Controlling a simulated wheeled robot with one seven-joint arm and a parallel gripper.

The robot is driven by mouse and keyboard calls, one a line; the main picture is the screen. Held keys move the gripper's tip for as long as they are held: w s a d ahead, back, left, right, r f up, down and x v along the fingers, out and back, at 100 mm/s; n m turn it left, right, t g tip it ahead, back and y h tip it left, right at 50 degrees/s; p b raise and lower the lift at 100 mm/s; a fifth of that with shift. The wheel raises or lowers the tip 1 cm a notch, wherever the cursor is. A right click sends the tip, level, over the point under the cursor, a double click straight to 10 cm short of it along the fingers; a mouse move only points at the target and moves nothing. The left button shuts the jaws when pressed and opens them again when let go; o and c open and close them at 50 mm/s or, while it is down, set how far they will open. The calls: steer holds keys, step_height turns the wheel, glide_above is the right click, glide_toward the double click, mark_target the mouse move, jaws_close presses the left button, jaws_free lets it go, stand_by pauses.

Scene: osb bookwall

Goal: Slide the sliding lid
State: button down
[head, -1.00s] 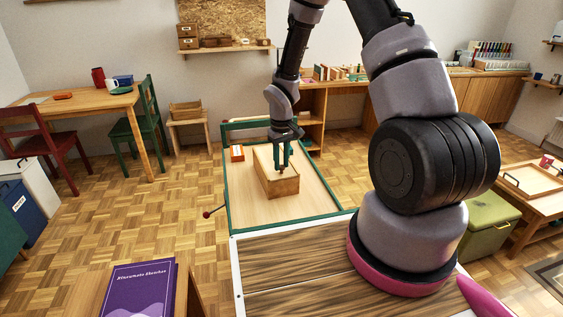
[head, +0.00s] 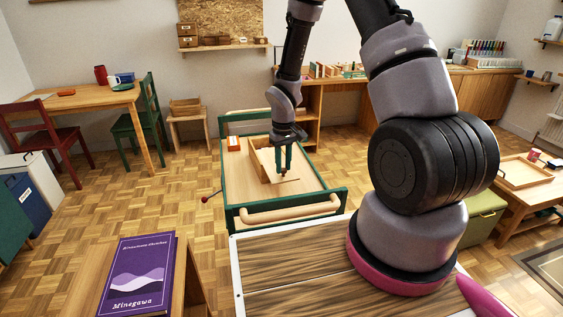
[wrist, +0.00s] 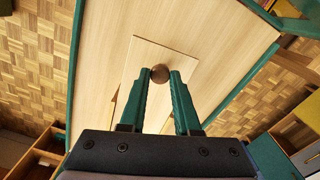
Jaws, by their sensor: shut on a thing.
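A light wooden box (head: 257,166) stands on the trolley top (head: 240,195), partly hidden by my gripper and the lid. Its thin flat lid (head: 287,181) sticks out beyond the box's near side, and part of the box top is uncovered. In the wrist view the lid (wrist: 150,50) fills the middle, with a round brown knob (wrist: 160,73) on it. My gripper (head: 283,172) is above the lid. In the wrist view its green fingers (wrist: 160,76) are shut on the knob, one on each side.
The trolley has a green frame and a wooden handle (head: 290,208) at its near edge. Bare trolley top lies in front and to the left. A purple book (head: 138,275) lies at the lower left.

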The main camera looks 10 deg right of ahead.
steer(key=shift+s+d, duration=0.2)
steer(key=shift+s, duration=1.95)
steer(key=c, duration=0.6)
jaws_free()
step_height(320, 180, up, 11)
steer(key=shift+f, duration=0.1)
